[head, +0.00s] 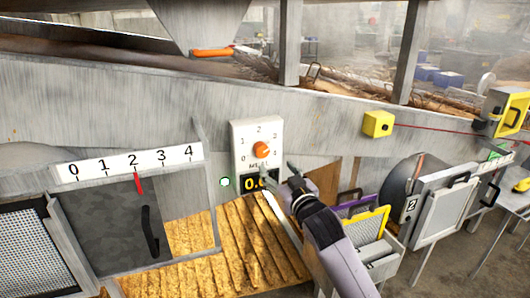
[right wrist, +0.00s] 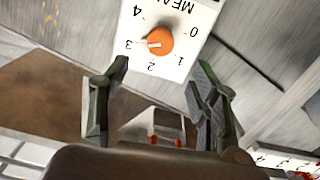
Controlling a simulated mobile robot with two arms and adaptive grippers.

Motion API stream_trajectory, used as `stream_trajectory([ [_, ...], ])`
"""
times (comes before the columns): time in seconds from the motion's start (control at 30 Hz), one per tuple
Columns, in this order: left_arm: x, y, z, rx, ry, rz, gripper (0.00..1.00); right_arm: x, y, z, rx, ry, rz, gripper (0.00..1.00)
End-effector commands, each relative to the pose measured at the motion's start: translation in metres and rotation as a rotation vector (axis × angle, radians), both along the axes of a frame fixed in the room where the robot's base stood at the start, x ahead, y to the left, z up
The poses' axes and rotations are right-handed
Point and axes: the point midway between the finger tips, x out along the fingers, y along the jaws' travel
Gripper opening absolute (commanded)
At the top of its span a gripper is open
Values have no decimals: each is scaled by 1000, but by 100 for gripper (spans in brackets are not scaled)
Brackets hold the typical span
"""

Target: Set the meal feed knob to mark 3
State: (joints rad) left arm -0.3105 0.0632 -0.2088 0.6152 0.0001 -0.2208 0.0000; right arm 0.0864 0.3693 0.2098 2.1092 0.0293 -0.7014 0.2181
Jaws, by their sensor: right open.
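The meal feed knob (head: 261,149) is a small orange dial on a white panel (head: 237,131) with marks 0 to 4. In the right wrist view the knob (right wrist: 160,41) shows a white pointer line directed at about mark 3. My right gripper (head: 282,181) is open and empty, just below and to the right of the panel. In the right wrist view the fingers of the gripper (right wrist: 161,78) are spread, with the knob beyond the tips and not touched. A display with yellow digits (head: 256,183) under the knob is partly hidden by the gripper. My left gripper is not in view.
At left, a 0-to-4 scale (head: 121,163) has a red pointer (head: 138,183) near 2, above a dark gate with a black handle (head: 150,232). A green-lit button (head: 225,182) is left of the display. A yellow box (head: 378,124) with a red cord is at right.

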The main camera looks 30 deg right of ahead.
Motion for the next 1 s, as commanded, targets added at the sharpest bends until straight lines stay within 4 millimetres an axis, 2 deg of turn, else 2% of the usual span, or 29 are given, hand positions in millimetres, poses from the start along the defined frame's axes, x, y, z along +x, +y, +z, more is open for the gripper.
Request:
stream_trajectory([
  [0.1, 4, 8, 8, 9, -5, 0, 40, 27, -7, 3, 0, 1, -1, 56],
  [0.3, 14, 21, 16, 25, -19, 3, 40, 66, -16, 2, 0, 2, -1, 56],
  [0.5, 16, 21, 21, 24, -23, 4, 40, 92, -22, 1, 0, 0, 0, 56],
  [0.7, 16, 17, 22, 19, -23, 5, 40, 102, -24, 0, -1, -1, 0, 56],
  [0.97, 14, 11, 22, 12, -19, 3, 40, 102, -24, 0, -1, 0, 0, 56],
  [1.0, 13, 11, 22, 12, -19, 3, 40, 102, -24, 0, -1, 0, 0, 53],
])
